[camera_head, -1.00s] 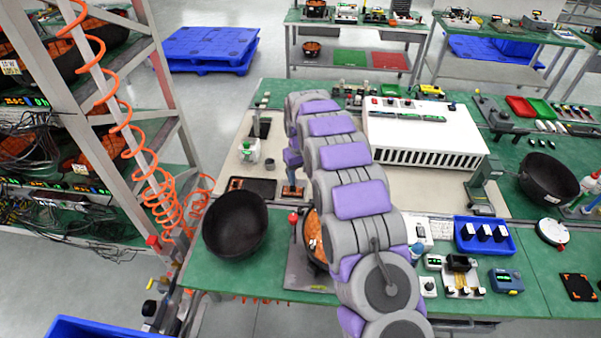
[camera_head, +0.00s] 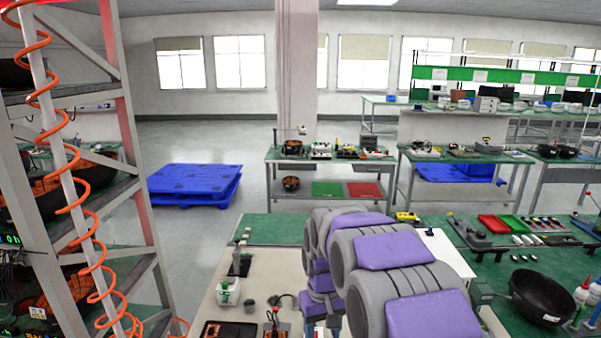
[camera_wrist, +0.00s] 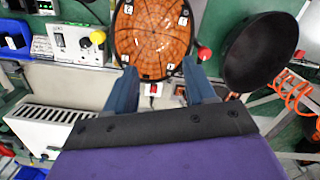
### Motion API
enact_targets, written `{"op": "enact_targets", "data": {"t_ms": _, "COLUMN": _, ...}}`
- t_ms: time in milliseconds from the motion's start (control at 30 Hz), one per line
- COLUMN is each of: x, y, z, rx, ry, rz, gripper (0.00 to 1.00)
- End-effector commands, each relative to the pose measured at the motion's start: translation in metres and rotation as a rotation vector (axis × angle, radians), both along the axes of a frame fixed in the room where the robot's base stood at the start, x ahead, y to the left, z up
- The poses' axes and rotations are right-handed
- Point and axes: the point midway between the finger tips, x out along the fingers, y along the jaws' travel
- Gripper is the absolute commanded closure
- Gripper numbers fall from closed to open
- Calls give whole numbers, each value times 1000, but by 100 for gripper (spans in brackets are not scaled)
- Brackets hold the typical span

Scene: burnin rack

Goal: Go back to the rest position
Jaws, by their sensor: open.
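My gripper (camera_wrist: 158,82) shows in the wrist view with two blue fingers spread apart and nothing between them. In that view it points toward a round orange part with a dark rim and white labels (camera_wrist: 153,35), which lies beyond the fingertips. In the head view my folded grey and purple arm (camera_head: 385,265) extends over the green workbench (camera_head: 275,228). The fingertips cannot be made out there.
A black bowl (camera_wrist: 262,52) sits right of the orange part; another (camera_head: 543,297) is on the bench's right. A white slotted box (camera_wrist: 45,122) lies at lower left in the wrist view. A rack (camera_head: 135,150) with an orange coiled hose (camera_head: 75,190) stands left. Blue pallets (camera_head: 195,182) lie beyond open floor.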

Motion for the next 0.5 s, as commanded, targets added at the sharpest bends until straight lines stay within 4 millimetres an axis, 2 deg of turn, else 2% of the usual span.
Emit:
{"op": "enact_targets", "data": {"t_ms": 33, "x": -15, "y": -8, "z": 9, "rx": -1, "ry": 0, "rz": -15, "gripper": 45}}
{"op": "enact_targets", "data": {"t_ms": 267, "x": -87, "y": -36, "z": 31, "rx": -6, "ry": 19, "rz": -80, "gripper": 45}}
{"op": "enact_targets", "data": {"t_ms": 500, "x": -168, "y": -61, "z": 41, "rx": -14, "ry": 43, "rz": -150, "gripper": 45}}
